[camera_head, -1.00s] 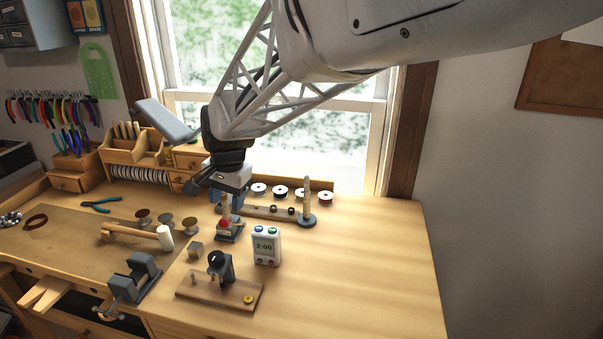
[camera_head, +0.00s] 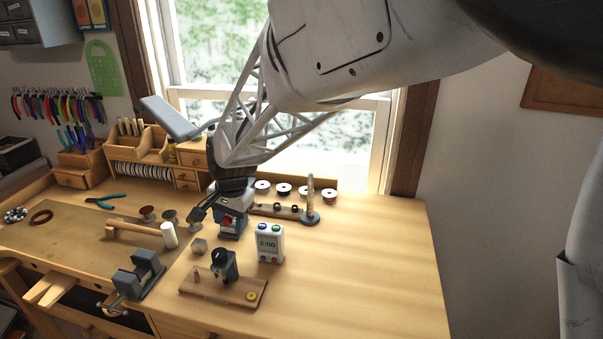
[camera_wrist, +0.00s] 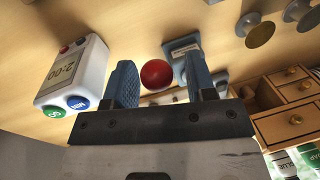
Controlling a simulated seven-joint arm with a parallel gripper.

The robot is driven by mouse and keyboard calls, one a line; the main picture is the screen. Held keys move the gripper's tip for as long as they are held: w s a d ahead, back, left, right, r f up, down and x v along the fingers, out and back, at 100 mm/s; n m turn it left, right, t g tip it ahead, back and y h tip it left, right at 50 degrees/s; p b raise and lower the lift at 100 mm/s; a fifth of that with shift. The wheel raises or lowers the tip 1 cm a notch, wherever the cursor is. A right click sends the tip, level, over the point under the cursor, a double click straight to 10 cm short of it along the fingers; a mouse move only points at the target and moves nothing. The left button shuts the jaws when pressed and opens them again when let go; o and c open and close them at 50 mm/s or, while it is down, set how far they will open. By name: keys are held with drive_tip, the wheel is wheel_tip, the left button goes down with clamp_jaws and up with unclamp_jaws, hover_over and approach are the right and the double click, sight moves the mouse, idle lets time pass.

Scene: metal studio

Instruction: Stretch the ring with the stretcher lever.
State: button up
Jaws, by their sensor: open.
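The ring stretcher (camera_head: 232,236) stands on the bench with a blue-grey base; its base also shows in the wrist view (camera_wrist: 182,47). Its lever ends in a red ball knob (camera_wrist: 157,74), which also shows in the head view (camera_head: 227,221). My gripper (camera_wrist: 157,62) is open, with one blue finger on each side of the red ball. The wrist view shows gaps between the ball and both fingers. In the head view my gripper is low over the stretcher and hides its upper part. I cannot make out the ring on it.
A white timer (camera_head: 269,243) reading 2:00 stands close to the right. A wooden board with a dark clamp (camera_head: 224,265) lies in front. A mallet (camera_head: 140,232) and small metal block (camera_head: 199,246) are to the left. A tapered post (camera_head: 310,200) stands behind right. The right bench is clear.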

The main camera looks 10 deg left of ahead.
drive_tip(key=shift+f, duration=0.25)
drive_tip(key=shift+c, duration=0.3)
clamp_jaws()
drive_tip(key=shift+w+a+r+g, duration=0.1)
drive_tip(key=shift+w+r+g, duration=0.5)
drive_tip(key=shift+w+r, duration=0.6)
drive_tip(key=shift+o, duration=0.3)
unclamp_jaws()
drive_tip(key=shift+f, duration=0.1)
wheel_tip(320, 180, up, 8)
drive_tip(key=d, duration=0.1)
drive_tip(key=shift+w+f, duration=0.15)
drive_tip(key=shift+w, duration=0.2)
drive_tip(key=shift+d, duration=0.1)
drive_tip(key=shift+d, duration=0.1)
